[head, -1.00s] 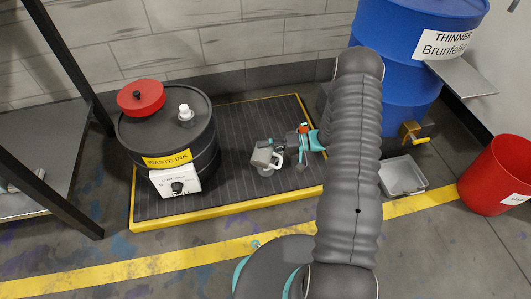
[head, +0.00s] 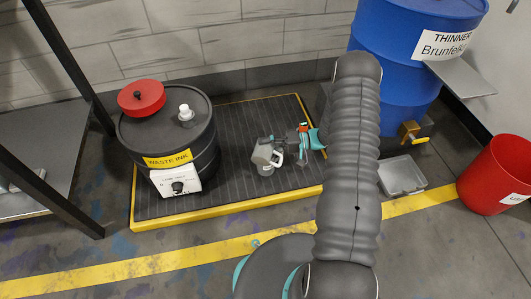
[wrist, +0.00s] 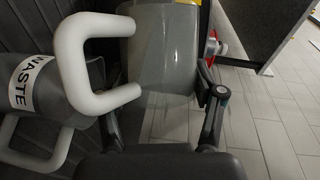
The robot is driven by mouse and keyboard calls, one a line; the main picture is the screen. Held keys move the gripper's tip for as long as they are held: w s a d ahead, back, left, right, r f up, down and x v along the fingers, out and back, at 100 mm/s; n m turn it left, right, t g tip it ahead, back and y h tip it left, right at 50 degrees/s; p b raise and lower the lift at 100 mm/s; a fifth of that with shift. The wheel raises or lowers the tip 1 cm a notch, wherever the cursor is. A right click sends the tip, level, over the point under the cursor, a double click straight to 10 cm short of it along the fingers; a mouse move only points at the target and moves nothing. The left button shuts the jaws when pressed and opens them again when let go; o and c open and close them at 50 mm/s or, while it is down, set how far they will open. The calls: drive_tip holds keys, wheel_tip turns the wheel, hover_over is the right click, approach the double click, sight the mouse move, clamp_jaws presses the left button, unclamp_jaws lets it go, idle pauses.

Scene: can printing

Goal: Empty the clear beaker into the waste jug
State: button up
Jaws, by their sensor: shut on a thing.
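The grey waste jug (head: 262,156) stands on the dark grated platform, with a white handle on its right side in the head view. Its WASTE label shows at the left of the wrist view (wrist: 38,88). My gripper (head: 303,142) is just right of the jug, above the platform. In the wrist view my gripper (wrist: 168,118) is shut on the clear beaker (wrist: 165,60), a see-through grey vessel between the two fingers. The beaker's contents are not clear.
A black waste ink drum (head: 205,150) with a red funnel (head: 141,97) stands left on the platform (head: 235,205). A blue thinner drum (head: 400,75) stands behind my arm. A grey tray (head: 403,177) and a red bin (head: 497,176) are right. Platform space is bare in front of the jug.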

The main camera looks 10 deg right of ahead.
drive_tip(key=shift+w+d+f+m+y, duration=0.1)
drive_tip(key=shift+w+f+m+y, duration=0.15)
drive_tip(key=shift+f+m, duration=0.35)
idle(0.6)
drive_tip(key=shift+w+d+r+m+y, duration=0.15)
drive_tip(key=shift+m+y, duration=0.2)
drive_tip(key=shift+m, duration=0.45)
idle(0.5)
